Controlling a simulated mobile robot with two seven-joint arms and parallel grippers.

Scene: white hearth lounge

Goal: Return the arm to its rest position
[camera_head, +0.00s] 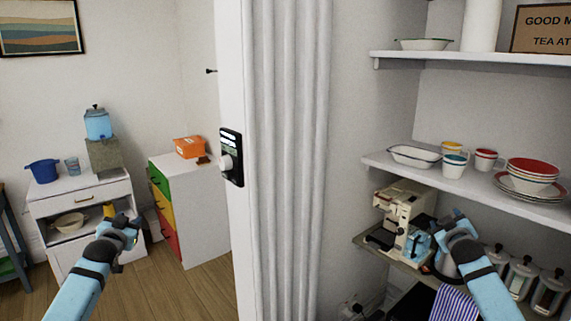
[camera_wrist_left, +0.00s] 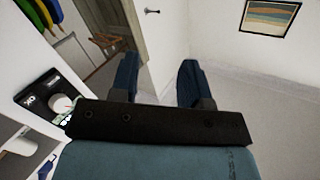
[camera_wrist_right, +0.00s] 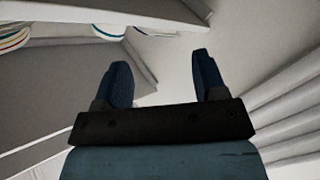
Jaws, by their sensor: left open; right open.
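My left arm comes up from the lower left in the head view, its gripper (camera_head: 126,222) raised in front of the white cabinet. In the left wrist view its two blue fingers (camera_wrist_left: 158,85) stand apart with nothing between them. My right arm comes in from the lower right, its gripper (camera_head: 445,226) in front of the lower shelf and the cream coffee machine (camera_head: 400,212). In the right wrist view its fingers (camera_wrist_right: 163,82) are also apart and empty. I cannot tell how far the right gripper is from the coffee machine.
A door edge with a black lock (camera_head: 231,157) and a folded white panel (camera_head: 290,160) stand between my arms. Shelves at right hold cups, a plate stack (camera_head: 532,178) and glass jars (camera_head: 520,278). A drawer unit (camera_head: 190,215) and white cabinet (camera_head: 80,193) stand left. Wooden floor shows between.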

